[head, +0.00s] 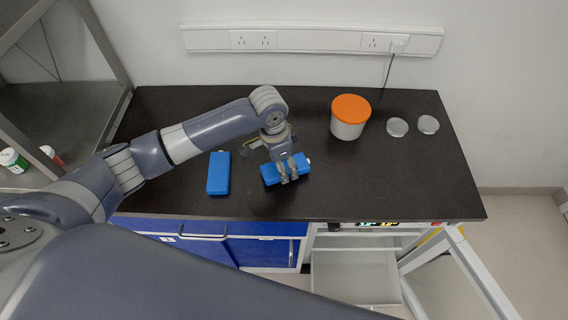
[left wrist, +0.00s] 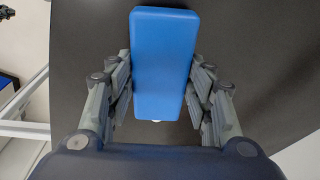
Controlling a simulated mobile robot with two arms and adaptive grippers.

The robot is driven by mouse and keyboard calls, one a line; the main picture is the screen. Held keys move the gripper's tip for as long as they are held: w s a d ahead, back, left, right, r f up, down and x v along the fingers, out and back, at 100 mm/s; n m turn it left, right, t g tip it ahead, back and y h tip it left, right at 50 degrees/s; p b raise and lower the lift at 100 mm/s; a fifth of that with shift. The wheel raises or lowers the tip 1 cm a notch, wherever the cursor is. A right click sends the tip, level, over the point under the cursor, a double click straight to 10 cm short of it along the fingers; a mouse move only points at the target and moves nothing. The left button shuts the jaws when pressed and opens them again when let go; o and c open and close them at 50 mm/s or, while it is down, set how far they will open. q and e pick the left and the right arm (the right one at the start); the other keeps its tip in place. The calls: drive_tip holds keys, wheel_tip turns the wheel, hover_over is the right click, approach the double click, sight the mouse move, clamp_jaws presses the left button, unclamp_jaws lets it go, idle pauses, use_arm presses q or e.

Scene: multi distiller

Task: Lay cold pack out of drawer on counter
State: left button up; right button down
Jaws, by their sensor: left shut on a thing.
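A blue cold pack (head: 303,161) is held in my left gripper (head: 289,178) over the black counter (head: 410,180). The left wrist view shows the same blue pack (left wrist: 163,60) between the two fingers of the left gripper (left wrist: 162,95), which is shut on it. Whether the pack touches the counter is hard to tell. A second blue pack (head: 218,173) lies on the counter to the left of the gripper. An open, light-coloured drawer (head: 356,277) shows below the counter's front edge and looks empty. My right gripper is not in view.
A white tub with an orange lid (head: 350,117) and two round silvery discs (head: 397,127) (head: 428,124) stand at the back right. A metal shelf (head: 60,110) is at the left. A white frame (head: 465,270) stands right of the drawer. The counter's right front is clear.

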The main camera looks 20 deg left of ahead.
use_arm(q)
drive_tip(key=shift+f, duration=0.65)
drive_tip(key=shift+f, duration=0.2)
drive_tip(key=o, duration=1.2)
drive_tip(key=r, duration=0.4)
drive_tip(key=a+r+b, duration=0.1)
drive_tip(key=r, duration=0.3)
drive_tip(key=s+r, duration=0.1)
drive_tip(key=r, duration=0.3)
drive_tip(key=shift+s+a+r, duration=0.1)
drive_tip(key=shift+a+r, duration=0.05)
drive_tip(key=shift+a, duration=0.05)
